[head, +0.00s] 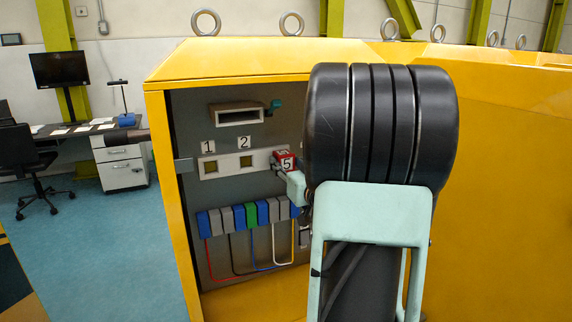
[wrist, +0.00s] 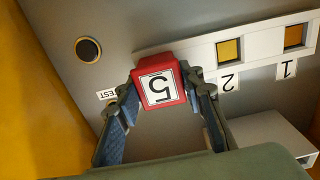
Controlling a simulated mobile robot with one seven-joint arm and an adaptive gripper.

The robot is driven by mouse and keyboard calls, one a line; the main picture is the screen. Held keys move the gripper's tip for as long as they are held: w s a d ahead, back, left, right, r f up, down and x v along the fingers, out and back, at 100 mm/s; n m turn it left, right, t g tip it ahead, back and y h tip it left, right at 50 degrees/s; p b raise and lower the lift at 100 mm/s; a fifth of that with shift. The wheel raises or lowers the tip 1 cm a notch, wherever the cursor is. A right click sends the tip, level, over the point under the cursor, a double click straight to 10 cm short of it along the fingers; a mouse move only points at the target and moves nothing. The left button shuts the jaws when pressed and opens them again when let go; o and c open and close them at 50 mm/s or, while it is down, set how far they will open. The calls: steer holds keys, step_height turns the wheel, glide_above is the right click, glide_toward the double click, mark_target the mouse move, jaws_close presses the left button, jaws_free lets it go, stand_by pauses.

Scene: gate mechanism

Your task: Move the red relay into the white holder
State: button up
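The red relay (wrist: 160,88), a block with a white "5" label, sits at the end of a white strip (wrist: 205,52) with square openings marked 1 and 2. It also shows in the head view (head: 285,160), at the strip's right end. My gripper (wrist: 163,78) has one finger on each side of the relay, and the fingertips appear to touch its sides. The relay hides whatever is behind it, so I cannot tell how deep it sits. A white box with a dark slot (head: 238,116) is mounted above the strip. My arm hides the panel's right part in the head view.
A row of blue, grey and green blocks (head: 240,216) with coloured wires is below the strip. The yellow cabinet wall (head: 172,190) bounds the panel on the left. In the wrist view, a round dark hole (wrist: 88,49) and a "TEST" label are beside the relay.

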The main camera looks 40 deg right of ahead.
steer(key=o, duration=0.6)
steer(key=shift+s, duration=0.1)
steer(key=v, duration=1.2)
steer(key=shift+f, duration=0.15)
